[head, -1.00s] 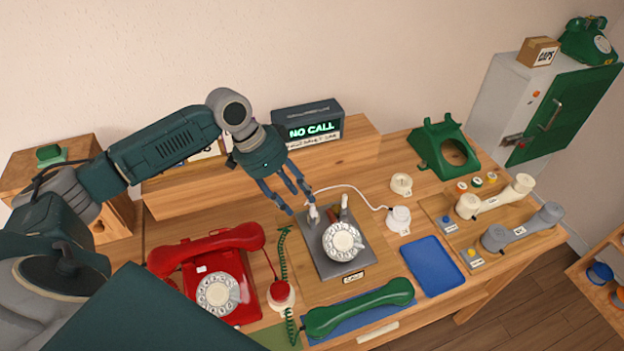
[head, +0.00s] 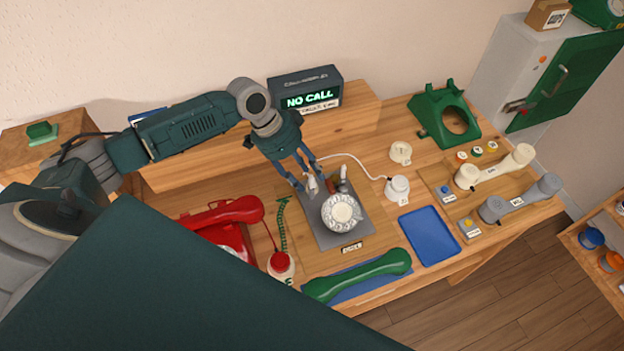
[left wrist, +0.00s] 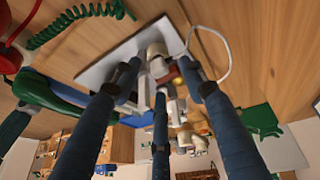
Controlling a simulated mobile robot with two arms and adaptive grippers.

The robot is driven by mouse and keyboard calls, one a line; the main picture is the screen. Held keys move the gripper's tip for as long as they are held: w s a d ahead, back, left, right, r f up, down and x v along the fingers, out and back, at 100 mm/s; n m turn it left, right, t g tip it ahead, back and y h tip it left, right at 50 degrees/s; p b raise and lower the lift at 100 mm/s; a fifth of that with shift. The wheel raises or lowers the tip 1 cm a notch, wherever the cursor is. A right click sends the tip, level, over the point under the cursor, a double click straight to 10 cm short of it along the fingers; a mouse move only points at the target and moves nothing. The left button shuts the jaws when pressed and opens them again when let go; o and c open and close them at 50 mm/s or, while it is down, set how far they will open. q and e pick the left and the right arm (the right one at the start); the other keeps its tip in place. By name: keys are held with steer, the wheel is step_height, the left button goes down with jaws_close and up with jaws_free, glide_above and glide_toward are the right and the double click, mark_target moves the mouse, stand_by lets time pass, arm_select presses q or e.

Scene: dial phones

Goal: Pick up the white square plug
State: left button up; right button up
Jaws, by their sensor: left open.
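The white plug (head: 311,185) stands at the back left of a grey plate (head: 326,233), with a white cord running off it to the right. A white rotary dial (head: 342,212) sits on the same plate. My left gripper (head: 308,182) is open, with its fingers pointing down around the plug. I cannot tell whether they touch it. In the left wrist view, the open fingers (left wrist: 158,78) surround a whitish upright piece (left wrist: 156,52) on the plate (left wrist: 105,65); the fingers partly hide it. My right gripper is not in view.
A white round base (head: 397,189) at the cord's other end stands to the right. A metal-tipped post (head: 343,180) is close beside the plug. A red phone (head: 225,235), green handset (head: 358,275) and blue tray (head: 429,236) lie around the plate. The NO CALL box (head: 308,92) stands behind.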

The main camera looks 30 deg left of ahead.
arm_select(q)
steer(key=shift+x, duration=1.1)
steer(key=shift+r, duration=0.1)
steer(key=c, duration=1)
